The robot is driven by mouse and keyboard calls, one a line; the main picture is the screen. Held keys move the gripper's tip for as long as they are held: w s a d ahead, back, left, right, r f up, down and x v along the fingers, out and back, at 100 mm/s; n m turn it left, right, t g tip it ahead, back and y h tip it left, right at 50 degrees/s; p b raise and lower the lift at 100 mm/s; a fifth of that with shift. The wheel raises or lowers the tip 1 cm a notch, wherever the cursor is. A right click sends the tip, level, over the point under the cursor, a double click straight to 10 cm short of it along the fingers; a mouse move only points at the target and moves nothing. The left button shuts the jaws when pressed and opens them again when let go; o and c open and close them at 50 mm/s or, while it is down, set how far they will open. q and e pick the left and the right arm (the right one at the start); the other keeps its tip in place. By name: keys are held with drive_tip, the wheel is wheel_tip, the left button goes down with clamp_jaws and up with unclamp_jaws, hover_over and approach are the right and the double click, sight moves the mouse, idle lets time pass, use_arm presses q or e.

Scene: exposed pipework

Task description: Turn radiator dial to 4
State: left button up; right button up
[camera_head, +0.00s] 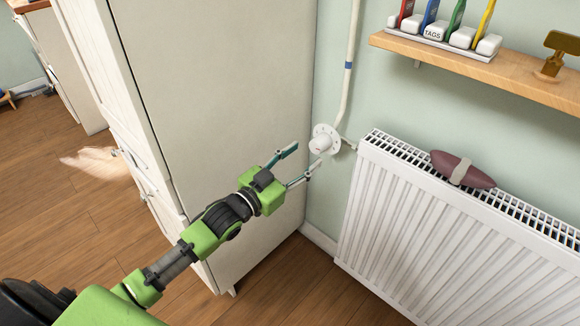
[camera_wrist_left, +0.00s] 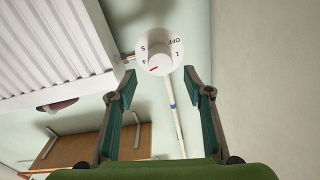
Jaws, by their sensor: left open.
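The white radiator dial (camera_head: 323,141) sits on the valve at the radiator's upper left corner, beside the cabinet. In the left wrist view the dial (camera_wrist_left: 160,50) faces me, with OFF, 1, 4 and 5 legible around it. A short red mark lies at its lower left edge, close to the 4. My left gripper (camera_head: 306,154) is open and empty just in front of the dial. In the left wrist view its fingers (camera_wrist_left: 162,88) stand apart, one to each side below the dial, and no contact shows. My right gripper is not in view.
The white radiator (camera_head: 430,215) carries a dark red oblong object (camera_head: 462,169) on top. A tall pale cabinet (camera_head: 215,110) stands close to my left arm. A vertical pipe (camera_head: 350,65) rises above the dial. A wooden shelf (camera_head: 500,68) holds tagged items.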

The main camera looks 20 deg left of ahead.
use_arm(q)
drive_tip(key=v, duration=0.5)
idle(0.4)
